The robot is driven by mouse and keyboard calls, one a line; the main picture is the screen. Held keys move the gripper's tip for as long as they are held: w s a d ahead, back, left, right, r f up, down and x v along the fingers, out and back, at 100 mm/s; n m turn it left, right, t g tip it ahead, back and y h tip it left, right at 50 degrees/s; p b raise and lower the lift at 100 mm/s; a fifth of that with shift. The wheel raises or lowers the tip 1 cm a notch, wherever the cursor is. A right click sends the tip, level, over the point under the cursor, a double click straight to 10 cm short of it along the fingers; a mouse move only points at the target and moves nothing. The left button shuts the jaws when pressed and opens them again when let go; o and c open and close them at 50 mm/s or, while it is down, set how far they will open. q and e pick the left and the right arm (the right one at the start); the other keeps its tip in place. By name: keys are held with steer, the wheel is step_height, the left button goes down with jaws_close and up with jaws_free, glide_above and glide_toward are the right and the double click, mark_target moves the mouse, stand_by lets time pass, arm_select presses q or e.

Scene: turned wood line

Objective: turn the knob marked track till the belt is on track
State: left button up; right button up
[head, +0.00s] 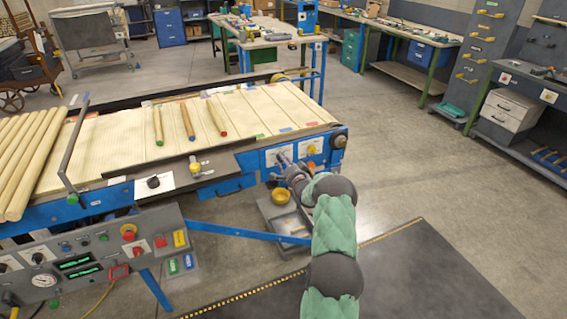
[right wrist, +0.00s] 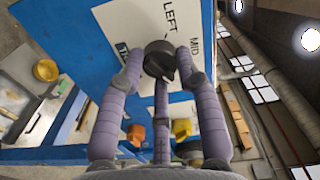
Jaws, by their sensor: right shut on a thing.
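The belt (head: 262,108) is a wide, cream ribbed band in a blue frame, with three turned rods (head: 187,122) lying across it. In the head view my right gripper (head: 285,162) reaches the white plate on the blue end panel and covers most of the knob there. In the right wrist view the right gripper (right wrist: 160,66) is shut on a black knob (right wrist: 158,57), its purple fingers around it. The knob sits on a white plate (right wrist: 125,25) lettered LEFT and MID; other lettering is partly hidden. My left gripper is out of view.
An orange-yellow knob (head: 312,150) sits just right of my gripper. A control panel (head: 90,262) with buttons and green displays stands at lower left. A yellow bowl (head: 280,196) is below the panel. Open floor lies to the right.

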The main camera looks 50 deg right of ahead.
steer(key=shift+s+d+r, duration=0.15)
steer(key=shift+d+r, duration=0.25)
steer(key=shift+r, duration=0.15)
steer(key=o, duration=1.1)
steer(key=shift+f, duration=0.1)
steer(key=shift+o, duration=0.2)
steer(key=shift+f, duration=0.2)
steer(key=shift+a+f, duration=0.1)
steer(key=shift+a, duration=0.05)
steer(key=v, duration=1.2)
